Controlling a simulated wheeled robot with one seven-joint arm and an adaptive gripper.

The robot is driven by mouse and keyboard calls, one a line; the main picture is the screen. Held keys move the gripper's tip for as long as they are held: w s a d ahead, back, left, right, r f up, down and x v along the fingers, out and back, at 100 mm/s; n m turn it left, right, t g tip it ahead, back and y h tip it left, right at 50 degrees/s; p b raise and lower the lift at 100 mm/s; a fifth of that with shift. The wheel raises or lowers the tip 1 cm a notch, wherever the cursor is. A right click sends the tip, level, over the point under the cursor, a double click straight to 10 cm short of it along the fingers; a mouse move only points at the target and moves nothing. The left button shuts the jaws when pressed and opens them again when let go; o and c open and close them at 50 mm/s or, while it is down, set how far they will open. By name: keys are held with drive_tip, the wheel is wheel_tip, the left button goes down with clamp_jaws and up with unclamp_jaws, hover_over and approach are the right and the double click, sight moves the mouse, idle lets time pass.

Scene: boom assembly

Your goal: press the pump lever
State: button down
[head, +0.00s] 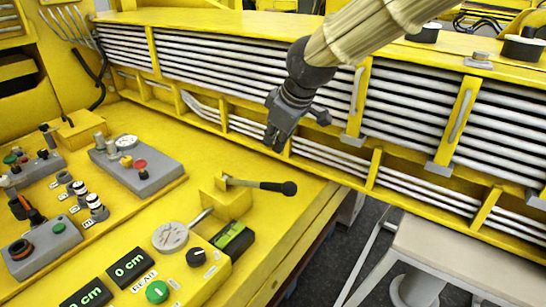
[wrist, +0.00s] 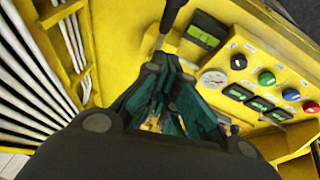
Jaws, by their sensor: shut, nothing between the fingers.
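The pump lever (head: 262,185) is a thin metal rod with a black grip, sticking out to the right from a yellow block (head: 227,198) on the console. In the wrist view its black grip (wrist: 172,14) shows at the top, just beyond my fingers. My gripper (head: 273,140) is shut and empty, pointing down above and behind the lever in the head view. A visible gap separates the fingertips from the lever there. In the wrist view my gripper (wrist: 165,120) fills the lower middle, and its fingers hide part of the console.
Beside the lever are a round gauge (head: 170,237), a green-screen device (head: 233,240) and a "0 cm" display (head: 130,268). Grey button boxes (head: 136,165) sit further left. A wall of grey pipes (head: 250,70) stands close behind my gripper. A beige seat (head: 470,235) is at lower right.

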drive_tip(key=p, duration=0.3)
hover_over(266, 183)
drive_tip(key=s, duration=0.2)
wheel_tip(266, 183, down, 8)
drive_tip(key=shift+w+d+f+p, duration=0.1)
drive_tip(key=shift+d+f+p, duration=0.15)
drive_tip(key=shift+f, duration=0.45)
drive_tip(key=shift+s+d+f+p, duration=0.1)
drive_tip(key=shift+d+f+p, duration=0.1)
drive_tip(key=shift+f, duration=0.5)
drive_tip(key=shift+w+d+f+p, duration=0.1)
drive_tip(key=shift+d+f+p, duration=0.15)
drive_tip(key=shift+f, duration=0.45)
